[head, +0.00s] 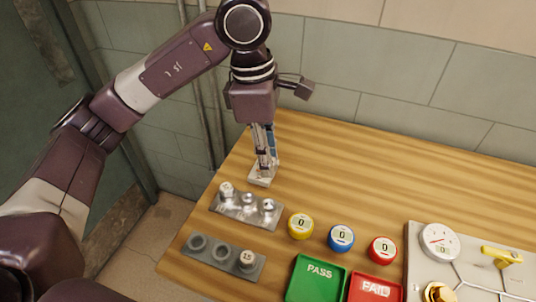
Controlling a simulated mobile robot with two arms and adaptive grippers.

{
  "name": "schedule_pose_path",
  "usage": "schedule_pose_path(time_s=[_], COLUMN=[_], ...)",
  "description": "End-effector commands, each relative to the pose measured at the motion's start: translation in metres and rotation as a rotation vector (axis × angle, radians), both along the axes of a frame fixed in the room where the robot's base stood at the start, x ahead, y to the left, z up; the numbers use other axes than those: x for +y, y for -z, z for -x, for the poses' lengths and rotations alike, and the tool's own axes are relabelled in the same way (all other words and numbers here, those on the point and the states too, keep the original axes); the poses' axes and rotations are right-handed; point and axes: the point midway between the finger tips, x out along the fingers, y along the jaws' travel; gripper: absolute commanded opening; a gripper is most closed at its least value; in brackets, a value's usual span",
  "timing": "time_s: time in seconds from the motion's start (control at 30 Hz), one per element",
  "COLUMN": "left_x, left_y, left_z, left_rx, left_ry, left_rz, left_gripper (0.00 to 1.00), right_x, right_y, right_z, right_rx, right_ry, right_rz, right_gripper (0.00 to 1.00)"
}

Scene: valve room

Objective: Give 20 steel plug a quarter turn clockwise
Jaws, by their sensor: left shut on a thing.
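My left gripper (264,172) points down at the back left of the wooden table, just behind the rear grey rack (236,211). It is shut on a small pale grey piece; the fingers hide most of it, and I cannot read any number on it. The rear rack holds a light-topped plug (227,188) at its left, whose marking is too small to read surely. A bare-metal round piece stands in the middle (247,199) and another at the right (268,206). My right gripper is not in view.
A front grey rack (212,262) has two dark openings and a plug marked 15 (247,258). Yellow (300,226), blue (341,237) and red (383,250) counters, PASS (316,278) and FAIL (374,288) trays and a gauge panel (418,262) stand rightward. The table's back right is clear.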

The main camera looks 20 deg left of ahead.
Motion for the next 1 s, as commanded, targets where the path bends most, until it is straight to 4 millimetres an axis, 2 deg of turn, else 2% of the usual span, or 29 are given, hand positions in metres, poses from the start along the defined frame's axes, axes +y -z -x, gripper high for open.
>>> schedule_pose_path(time_s=[1.0], left_x=[0.0], left_y=[0.032], left_z=[0.0], left_rx=[0.0], left_ry=[0.0], left_rz=[0.001], left_gripper=[0.0], right_x=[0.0], right_y=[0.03], right_z=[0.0], right_rx=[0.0], right_ry=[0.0], right_rz=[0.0], right_gripper=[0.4])
